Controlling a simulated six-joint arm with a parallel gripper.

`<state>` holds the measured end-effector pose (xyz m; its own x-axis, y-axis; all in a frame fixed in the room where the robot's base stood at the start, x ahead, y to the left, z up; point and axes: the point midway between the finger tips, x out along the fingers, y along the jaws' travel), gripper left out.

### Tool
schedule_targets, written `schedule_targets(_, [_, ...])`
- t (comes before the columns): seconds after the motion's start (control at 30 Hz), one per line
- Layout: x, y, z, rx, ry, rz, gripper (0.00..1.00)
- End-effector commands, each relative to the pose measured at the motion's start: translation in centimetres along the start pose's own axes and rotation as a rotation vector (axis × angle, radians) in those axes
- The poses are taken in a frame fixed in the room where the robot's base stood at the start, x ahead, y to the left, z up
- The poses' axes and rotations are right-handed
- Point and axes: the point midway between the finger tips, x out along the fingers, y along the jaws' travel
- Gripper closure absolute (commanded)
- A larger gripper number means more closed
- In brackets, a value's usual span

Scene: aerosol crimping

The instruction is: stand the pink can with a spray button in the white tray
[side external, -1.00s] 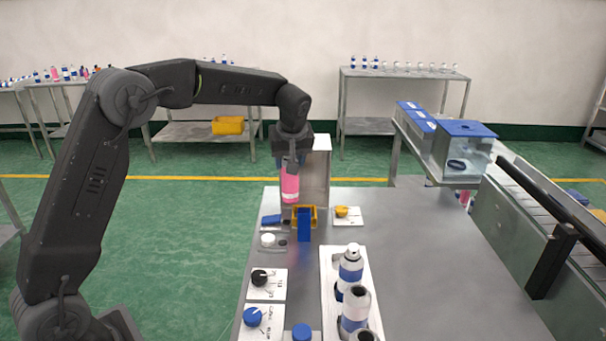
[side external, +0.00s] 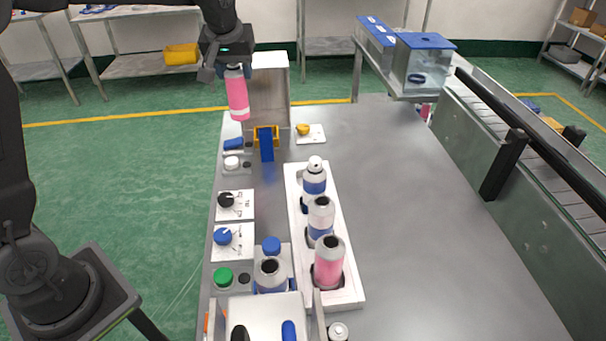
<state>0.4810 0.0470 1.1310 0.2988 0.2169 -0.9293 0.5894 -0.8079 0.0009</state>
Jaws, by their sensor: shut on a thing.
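A pink can (side external: 237,100) with a white band near its bottom hangs roughly upright in my gripper (side external: 233,70). The gripper is shut around its grey upper part. The top of this can is hidden, so its spray button does not show. The can is up and to the left of the yellow fixture (side external: 276,138) with its blue front piece. The white tray (side external: 298,215) lies nearer the camera. A blue-and-white can with a white spray top (side external: 314,180), an open blue-and-white can (side external: 320,218) and an open pink can (side external: 329,265) stand in it.
A tall pale panel (side external: 271,85) stands behind the fixture. Knob panels (side external: 235,240) and a green button (side external: 222,277) line the bench's left side. Another can (side external: 270,277) stands left of the tray. The bench right of the tray is clear up to the conveyor (side external: 540,185).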

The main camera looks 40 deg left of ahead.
Motion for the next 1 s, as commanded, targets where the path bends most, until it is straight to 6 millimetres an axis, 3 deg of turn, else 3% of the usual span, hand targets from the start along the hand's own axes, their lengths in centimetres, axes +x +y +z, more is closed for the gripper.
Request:
schedule_targets(0.1, [-1.4, 2.9, 2.9, 0.172, 0.006, 0.071, 0.95])
schedule_targets(0.33, [-2.2, 5.8, 6.0, 0.343, 0.015, 0.138, 0.95])
schedule_targets(0.8, [1.6, 14.4, 11.4, 0.352, 0.015, 0.14, 0.95])
schedule_targets(1.0, [2.4, 16.1, 12.4, 0.348, 0.015, 0.14, 0.95])
